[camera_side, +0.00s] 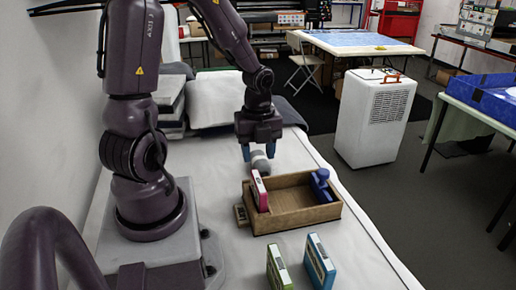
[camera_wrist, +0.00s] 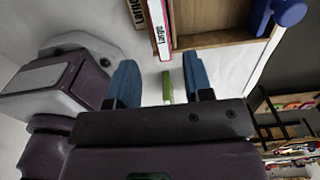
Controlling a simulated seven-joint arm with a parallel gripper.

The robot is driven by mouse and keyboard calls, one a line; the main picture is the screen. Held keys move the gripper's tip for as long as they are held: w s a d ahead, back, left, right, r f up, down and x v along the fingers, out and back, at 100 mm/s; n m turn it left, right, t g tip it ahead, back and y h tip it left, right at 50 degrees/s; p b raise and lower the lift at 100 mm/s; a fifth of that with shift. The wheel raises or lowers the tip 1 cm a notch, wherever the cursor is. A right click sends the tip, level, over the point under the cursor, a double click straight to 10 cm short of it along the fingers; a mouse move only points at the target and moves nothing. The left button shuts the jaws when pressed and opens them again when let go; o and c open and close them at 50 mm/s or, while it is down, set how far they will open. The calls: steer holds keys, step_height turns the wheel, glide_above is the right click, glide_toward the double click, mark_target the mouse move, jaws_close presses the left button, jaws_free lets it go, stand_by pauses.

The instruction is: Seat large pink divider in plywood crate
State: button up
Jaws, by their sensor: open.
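The large pink divider (camera_side: 259,191) stands upright at the left end of the plywood crate (camera_side: 300,218), its top above the rim. In the wrist view the divider (camera_wrist: 158,28) shows a white edge lettered "Large" and lies along the crate's (camera_wrist: 215,40) end wall. I cannot tell how deep it sits. My gripper (camera_side: 258,156) is open, pointing down behind the crate's far left corner, apart from the divider. In the wrist view the blue fingers of my gripper (camera_wrist: 159,62) are spread, with no divider between them.
A blue knobbed object (camera_side: 320,185) sits at the crate's right end. A green box (camera_side: 278,268) and a blue box (camera_side: 319,262) stand in front. A grey-white rounded object (camera_side: 260,161) is by my fingers.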

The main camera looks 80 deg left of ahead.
steer(key=s+d+r+n+t, duration=0.1)
steer(key=d+r+n+t, duration=0.1)
steer(key=d+r+n, duration=0.4)
steer(key=s+d+r+n+t, duration=0.2)
steer(key=d+r+n, duration=0.5)
steer(key=r+n, duration=0.5)
steer(key=shift+s+t, duration=0.2)
steer(key=shift+t, duration=0.6)
